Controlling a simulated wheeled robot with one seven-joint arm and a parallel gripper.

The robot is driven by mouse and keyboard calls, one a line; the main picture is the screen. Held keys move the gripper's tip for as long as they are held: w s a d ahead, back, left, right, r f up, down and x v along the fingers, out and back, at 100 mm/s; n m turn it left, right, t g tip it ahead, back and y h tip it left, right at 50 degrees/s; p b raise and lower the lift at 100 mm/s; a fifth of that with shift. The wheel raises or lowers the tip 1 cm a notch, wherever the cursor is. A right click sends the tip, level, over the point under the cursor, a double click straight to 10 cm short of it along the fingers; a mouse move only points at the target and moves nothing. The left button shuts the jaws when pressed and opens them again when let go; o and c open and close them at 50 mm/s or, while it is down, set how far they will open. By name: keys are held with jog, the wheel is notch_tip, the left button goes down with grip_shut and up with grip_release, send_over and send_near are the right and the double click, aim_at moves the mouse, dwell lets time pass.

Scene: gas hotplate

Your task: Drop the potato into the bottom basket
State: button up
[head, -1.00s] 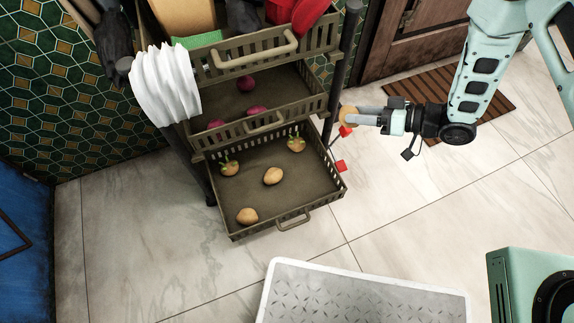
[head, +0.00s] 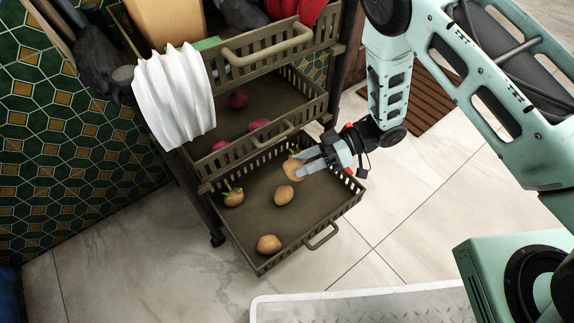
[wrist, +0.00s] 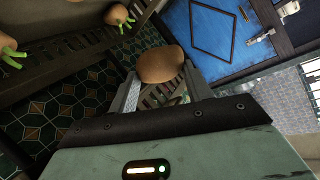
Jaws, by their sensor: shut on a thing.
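My gripper (head: 308,168) is shut on a tan potato (head: 291,170). In the head view the held potato is over the back right part of the bottom basket (head: 262,262); its exact height is hard to tell. In the wrist view the potato (wrist: 160,64) sits between the two fingertips. The bottom basket is pulled out and holds two loose potatoes, one near the middle (head: 284,195) and one near the front (head: 269,244). A round vegetable with a green top (head: 233,197) lies at its left. Another one behind my gripper is mostly hidden.
The middle basket (head: 215,170) above holds several dark red vegetables (head: 238,100). The top basket (head: 265,65) is full, and a white ridged object (head: 172,100) hangs at its left. A grey-white mat (head: 370,305) lies on the floor in front.

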notch_tip(320, 180, down, 6)
jog(key=b, duration=0.6)
jog(key=o, duration=1.1)
jog(key=shift+c, duration=0.2)
jog(key=p+v, duration=0.7)
jog(key=v, duration=1)
jog(key=shift+d, duration=0.15)
jog(key=shift+w+r, duration=0.1)
jog(key=shift+w, duration=0.05)
